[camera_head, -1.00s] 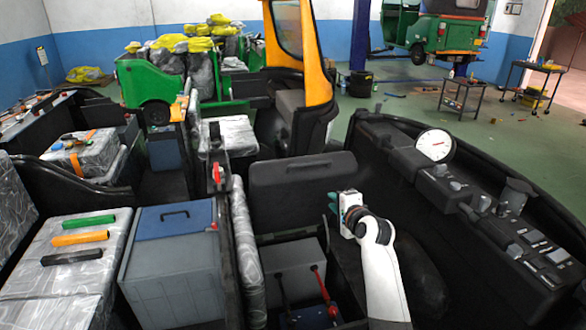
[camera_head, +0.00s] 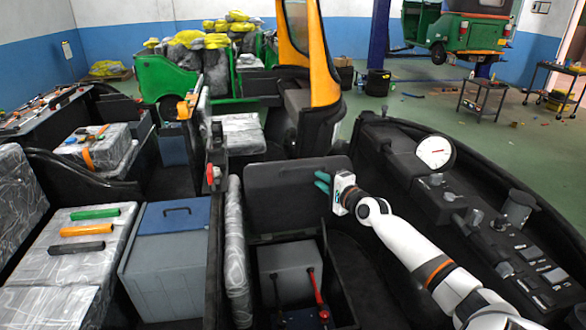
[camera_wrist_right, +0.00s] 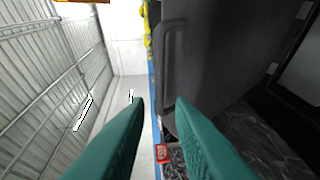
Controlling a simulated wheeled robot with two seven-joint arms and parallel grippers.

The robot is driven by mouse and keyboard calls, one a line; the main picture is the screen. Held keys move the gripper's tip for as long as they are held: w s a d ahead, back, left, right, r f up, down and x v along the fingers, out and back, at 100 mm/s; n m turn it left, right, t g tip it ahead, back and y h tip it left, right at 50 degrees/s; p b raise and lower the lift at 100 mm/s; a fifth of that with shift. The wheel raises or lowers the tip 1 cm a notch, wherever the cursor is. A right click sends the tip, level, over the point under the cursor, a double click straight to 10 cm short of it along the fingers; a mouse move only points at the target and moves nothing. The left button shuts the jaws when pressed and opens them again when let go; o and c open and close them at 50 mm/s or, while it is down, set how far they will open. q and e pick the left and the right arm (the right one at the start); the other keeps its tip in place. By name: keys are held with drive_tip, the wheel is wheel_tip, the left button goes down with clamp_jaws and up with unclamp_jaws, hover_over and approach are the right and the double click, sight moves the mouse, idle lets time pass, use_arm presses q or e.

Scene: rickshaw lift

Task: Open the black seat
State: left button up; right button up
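The black seat (camera_head: 285,192) stands upright like a raised lid in the middle of the head view. Below its front is an open compartment with a grey box (camera_head: 285,268) and black and red cable clamps. My right gripper (camera_head: 322,182) is at the right edge of the seat, its teal fingers pointing left. In the right wrist view the fingers (camera_wrist_right: 160,102) are spread apart with nothing held between them. The seat's dark panel (camera_wrist_right: 215,50) with its handle (camera_wrist_right: 172,65) shows beyond them. I cannot tell whether a finger touches the seat. My left gripper is out of view.
A dashboard with a white gauge (camera_head: 435,152) and switches runs along the right. A grey box with a blue lid (camera_head: 172,216) and a wrapped block (camera_head: 70,250) stand at the left. A yellow pillar (camera_head: 322,62) rises behind the seat.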

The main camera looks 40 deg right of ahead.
sight(302, 168)
drive_tip(key=shift+w+d+f+b, duration=0.25)
drive_tip(key=shift+w+b, duration=0.45)
drive_tip(key=shift+w, duration=1.1)
drive_tip(key=shift+w+d+f+b, duration=0.15)
drive_tip(key=shift+w+b, duration=0.55)
drive_tip(key=shift+w, duration=1.1)
drive_tip(key=shift+w+d+f+b, duration=0.25)
drive_tip(key=shift+w+b, duration=0.45)
drive_tip(key=shift+w, duration=1.1)
drive_tip(key=shift+r, duration=0.1)
clamp_jaws()
